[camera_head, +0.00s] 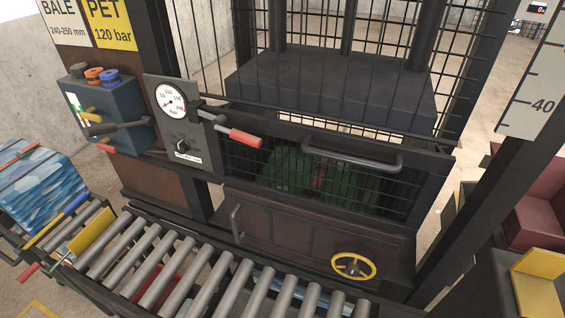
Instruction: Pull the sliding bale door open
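A baling press stands in front of me. Its mesh-fronted gate (250,165) has a horizontal dark bar handle (350,157), and green material (300,172) shows behind the mesh. Below it is a brown panel (300,245) with a vertical dark handle (237,222) at its left and a yellow handwheel (353,266) at its lower right. I cannot tell for sure which of the two is the sliding bale door. Both look closed. Neither of my grippers is in view.
A roller conveyor (205,275) runs along the press front. A red-gripped lever (244,138) juts out beside the pressure gauge (171,102). A blue-wrapped bale (38,185) lies at the left. A dark post (485,180) and reddish bins (543,215) stand at the right.

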